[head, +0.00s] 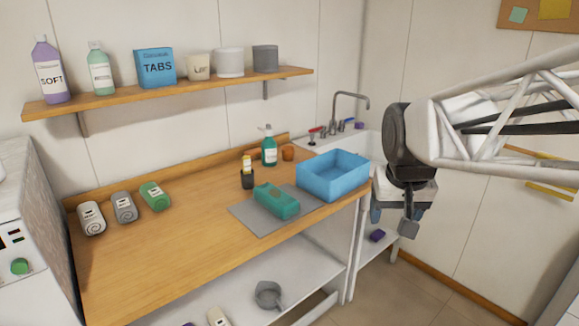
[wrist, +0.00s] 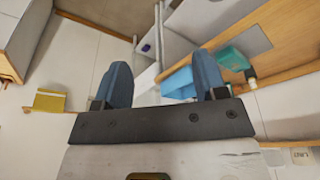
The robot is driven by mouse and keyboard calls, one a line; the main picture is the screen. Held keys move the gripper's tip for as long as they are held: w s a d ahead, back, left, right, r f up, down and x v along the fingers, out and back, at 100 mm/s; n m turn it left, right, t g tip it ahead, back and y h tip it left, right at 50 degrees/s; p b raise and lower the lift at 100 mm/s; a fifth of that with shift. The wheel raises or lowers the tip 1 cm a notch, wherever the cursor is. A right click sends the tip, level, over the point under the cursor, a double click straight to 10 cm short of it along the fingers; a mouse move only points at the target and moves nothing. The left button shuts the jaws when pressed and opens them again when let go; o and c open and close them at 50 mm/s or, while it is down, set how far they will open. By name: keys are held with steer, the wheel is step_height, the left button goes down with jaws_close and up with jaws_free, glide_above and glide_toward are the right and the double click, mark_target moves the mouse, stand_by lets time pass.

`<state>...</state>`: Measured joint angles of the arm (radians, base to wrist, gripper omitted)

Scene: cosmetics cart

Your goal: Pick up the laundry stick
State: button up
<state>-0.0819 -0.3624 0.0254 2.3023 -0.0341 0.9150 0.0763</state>
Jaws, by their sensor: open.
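A small upright stick with a yellow and white top (head: 247,162) stands in a black cup (head: 247,180) on the wooden counter, in the head view. It is the only stick-like thing I can make out, and its lower part is hidden in the cup. My gripper (head: 391,217) is open and empty, to the right of the counter and the blue tub, well apart from the cup. In the wrist view the two blue fingers of my gripper (wrist: 162,75) stand wide apart with nothing held between them.
A blue tub (head: 334,174) and a teal pack (head: 276,201) on a grey mat (head: 253,221) lie between my gripper and the cup. A green pump bottle (head: 269,150) stands behind the cup. Rolled towels (head: 123,207) lie at left; the front-left counter is clear.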

steer(key=w+a+r, duration=0.2)
steer(key=w+a, duration=0.1)
steer(key=w, duration=0.5)
steer(key=w+a+r, duration=0.1)
steer(key=w+a, duration=0.3)
steer(key=w, duration=0.5)
steer(key=n+t, duration=0.1)
steer(key=n, duration=0.1)
glide_above(246, 157)
steer(key=s, duration=0.2)
steer(key=shift+y, duration=0.4)
steer(key=f, duration=1.4)
steer(key=shift+d+f, duration=0.25)
steer(key=shift+d, duration=0.15)
steer(key=shift+w+a+f+t, duration=0.1)
steer(key=shift+w+a+t, duration=0.05)
steer(key=shift+a+t, duration=0.15)
steer(key=shift+f, duration=0.1)
steer(key=shift+x, duration=1.25)
steer(key=shift+d, duration=0.1)
steer(key=shift+x, duration=2.6)
